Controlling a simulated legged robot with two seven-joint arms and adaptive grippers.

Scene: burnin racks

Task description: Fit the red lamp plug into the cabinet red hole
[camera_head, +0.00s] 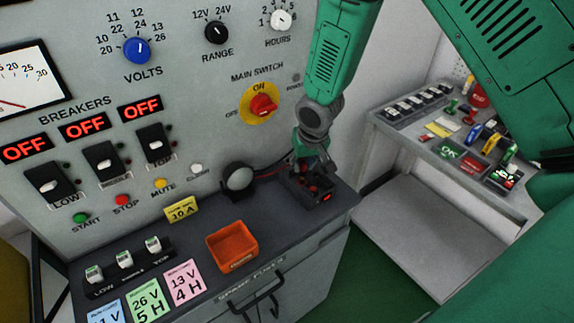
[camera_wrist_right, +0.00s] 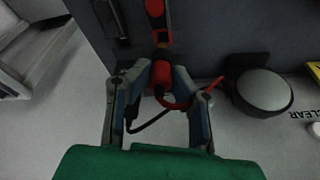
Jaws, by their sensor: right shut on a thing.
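The red lamp plug (camera_wrist_right: 162,72) is between the fingertips of my right gripper (camera_wrist_right: 160,76) in the right wrist view. The gripper is shut on it. A red lead curves from the plug toward the round black lamp (camera_wrist_right: 262,92). In the head view my right gripper (camera_head: 313,160) is low over the black socket box (camera_head: 325,203) at the right end of the cabinet ledge. The lamp (camera_head: 238,180) stands to its left. The gripper hides part of the box, and I cannot make out the red hole or whether the plug is in it. My left gripper is out of view.
An orange bin (camera_head: 232,247) and coloured cards (camera_head: 185,283) are on the ledge. The cabinet panel (camera_head: 205,110) with switches rises close behind. A side bench (camera_head: 400,143) with small parts stands at right. In the wrist view, a black cable (camera_wrist_right: 150,122) loops below the fingers.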

